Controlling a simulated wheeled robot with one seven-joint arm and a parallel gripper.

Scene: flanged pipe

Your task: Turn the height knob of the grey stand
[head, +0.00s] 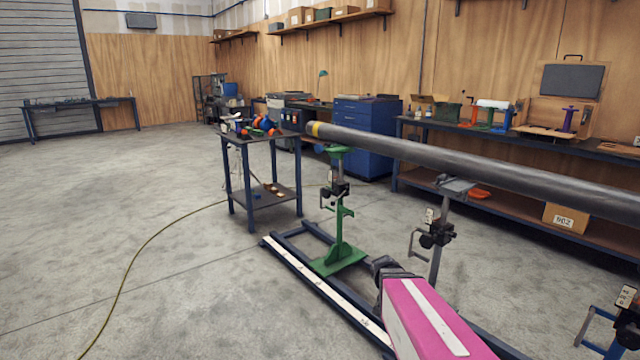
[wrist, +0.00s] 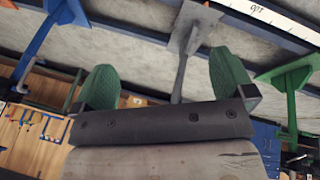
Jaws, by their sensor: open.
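The grey stand (head: 437,258) stands under the pipe (head: 470,166) in the head view, its flat head at the pipe's underside. A dark clamp block (head: 437,235) with a crank handle sits on its post; I cannot single out the height knob. In the wrist view, which looks upside down, the grey stand's foot and post (wrist: 183,62) show between the fingers. My gripper (wrist: 165,84) is open, its green-padded fingers spread wide with nothing held. The stand's upper part is hidden behind the gripper body there. In the head view my pink and white arm (head: 425,318) hides the stand's foot.
A green stand (head: 340,235) is to the left; a blue stand (head: 625,325) is at the lower right. A floor rail frame (head: 325,295) runs beneath. A small table (head: 264,197) and a workbench (head: 500,136) stand behind. Open floor lies left.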

